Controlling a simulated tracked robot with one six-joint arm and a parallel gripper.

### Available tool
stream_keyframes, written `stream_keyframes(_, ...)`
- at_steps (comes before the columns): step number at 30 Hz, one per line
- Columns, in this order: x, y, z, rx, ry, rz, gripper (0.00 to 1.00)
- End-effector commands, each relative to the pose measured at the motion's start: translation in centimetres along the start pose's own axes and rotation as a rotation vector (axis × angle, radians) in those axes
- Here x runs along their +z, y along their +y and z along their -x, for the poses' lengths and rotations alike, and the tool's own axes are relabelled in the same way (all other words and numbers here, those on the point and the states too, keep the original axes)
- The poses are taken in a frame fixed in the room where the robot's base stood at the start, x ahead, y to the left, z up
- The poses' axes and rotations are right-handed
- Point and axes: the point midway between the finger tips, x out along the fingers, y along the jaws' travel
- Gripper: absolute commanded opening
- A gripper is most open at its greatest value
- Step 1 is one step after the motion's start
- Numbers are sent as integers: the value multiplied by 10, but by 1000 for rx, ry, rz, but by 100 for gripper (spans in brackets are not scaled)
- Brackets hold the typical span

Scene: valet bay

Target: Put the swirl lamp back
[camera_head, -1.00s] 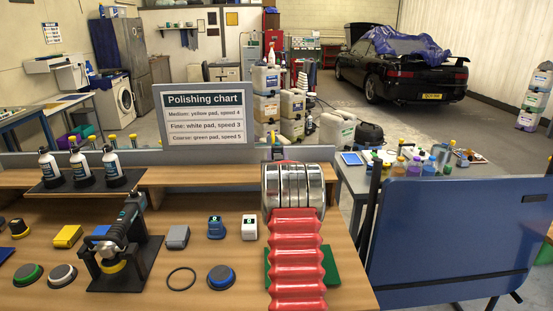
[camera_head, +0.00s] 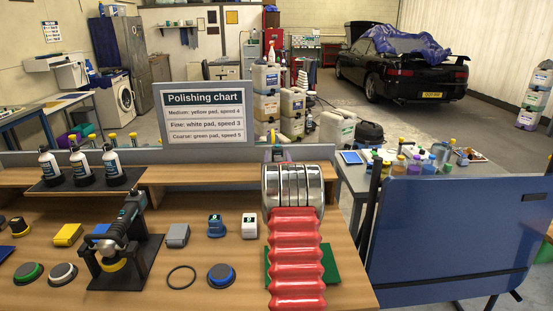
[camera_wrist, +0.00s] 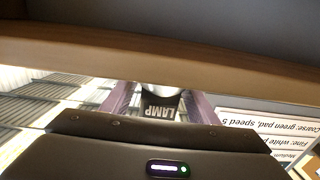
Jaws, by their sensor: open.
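In the wrist view a dark block marked LAMP (camera_wrist: 160,112), its lettering upside down, lies between the two purple fingers of my gripper (camera_wrist: 158,100). A pale, shiny rounded part (camera_wrist: 160,90) adjoins it. The fingers stand apart on either side of it, and I cannot tell whether they touch it. In the head view my arm reaches over the bench to the raised shelf, and it mostly hides the gripper and the lamp. I cannot tell the lamp's resting place.
The polishing chart (camera_head: 203,112) stands behind the shelf (camera_head: 190,175), left of my arm. A blue panel (camera_head: 455,235) stands at right. A wooden edge (camera_wrist: 150,65) crosses the wrist view.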

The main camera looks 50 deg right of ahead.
Motion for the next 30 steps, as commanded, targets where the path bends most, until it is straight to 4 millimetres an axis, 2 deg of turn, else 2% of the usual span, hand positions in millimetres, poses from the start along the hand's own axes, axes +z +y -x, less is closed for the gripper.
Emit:
stream_keyframes(5, -2, 0, 3, 0, 0, 0, 54)
stream_keyframes(11, -2, 0, 19, 0, 0, 0, 54)
stream_keyframes(30, -2, 0, 99, 0, -1, 0, 54)
